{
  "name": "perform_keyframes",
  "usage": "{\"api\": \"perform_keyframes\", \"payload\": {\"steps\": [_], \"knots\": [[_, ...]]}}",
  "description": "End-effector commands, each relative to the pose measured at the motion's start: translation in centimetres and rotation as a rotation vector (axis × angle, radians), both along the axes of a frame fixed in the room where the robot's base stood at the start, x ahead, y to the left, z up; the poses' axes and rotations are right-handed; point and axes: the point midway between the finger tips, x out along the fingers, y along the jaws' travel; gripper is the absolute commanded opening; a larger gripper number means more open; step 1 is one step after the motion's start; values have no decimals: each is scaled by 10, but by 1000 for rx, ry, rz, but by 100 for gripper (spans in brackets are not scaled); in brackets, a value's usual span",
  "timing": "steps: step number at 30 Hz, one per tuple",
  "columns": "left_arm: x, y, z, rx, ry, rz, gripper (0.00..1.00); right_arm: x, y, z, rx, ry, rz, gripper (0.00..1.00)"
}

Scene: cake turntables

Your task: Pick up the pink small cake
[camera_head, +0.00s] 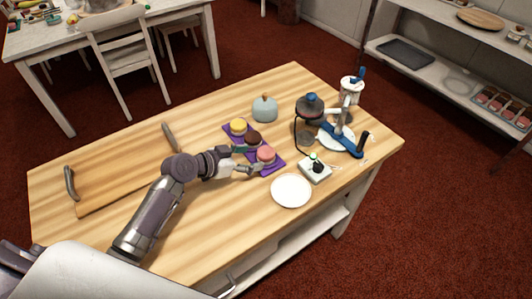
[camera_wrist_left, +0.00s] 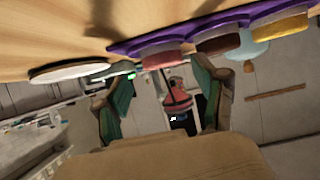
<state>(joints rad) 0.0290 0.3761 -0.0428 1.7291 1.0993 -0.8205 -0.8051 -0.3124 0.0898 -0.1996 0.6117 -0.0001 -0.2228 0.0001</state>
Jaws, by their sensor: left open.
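The pink small cake (camera_head: 265,154) sits at the near right end of a purple tray (camera_head: 276,167), beside a dark brown cake (camera_head: 254,138) and a yellow-topped cake (camera_head: 238,125). My left gripper (camera_head: 251,159) is open and empty. Its fingertips are just left of the pink cake, one toward the far side and one toward the near side. In the left wrist view, the pink cake (camera_wrist_left: 163,59) appears above the gap between the green-padded fingers (camera_wrist_left: 160,92). I cannot tell whether a finger touches it. My right gripper is not in view.
A white plate (camera_head: 291,190) lies nearer than the tray. A blue-grey lidded pot (camera_head: 265,109) stands behind.

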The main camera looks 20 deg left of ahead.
Motion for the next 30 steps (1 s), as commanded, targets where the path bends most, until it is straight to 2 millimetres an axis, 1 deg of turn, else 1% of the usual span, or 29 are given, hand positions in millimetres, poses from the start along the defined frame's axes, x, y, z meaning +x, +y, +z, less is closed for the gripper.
{"api": "perform_keyframes", "payload": {"steps": [3,6,8,9,12,20,21,23,24,27,30], "knots": [[8,-6,-1,-3,0,0,71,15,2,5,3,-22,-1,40],[20,-14,-3,-5,0,1,71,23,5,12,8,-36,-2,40],[28,-19,-6,-5,0,1,71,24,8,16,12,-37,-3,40],[32,-21,-11,-3,1,2,71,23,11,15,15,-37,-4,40],[39,-26,-16,-1,-1,1,71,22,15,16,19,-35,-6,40],[41,-28,-19,0,0,0,71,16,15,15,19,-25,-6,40],[41,-28,-19,1,1,0,69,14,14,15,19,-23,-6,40],[41,-28,-19,0,0,0,59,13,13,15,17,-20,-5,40],[41,-28,-19,0,0,0,52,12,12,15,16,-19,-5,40],[41,-28,-19,0,0,0,38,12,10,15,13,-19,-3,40],[41,-28,-19,0,0,0,38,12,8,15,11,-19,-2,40]]}}
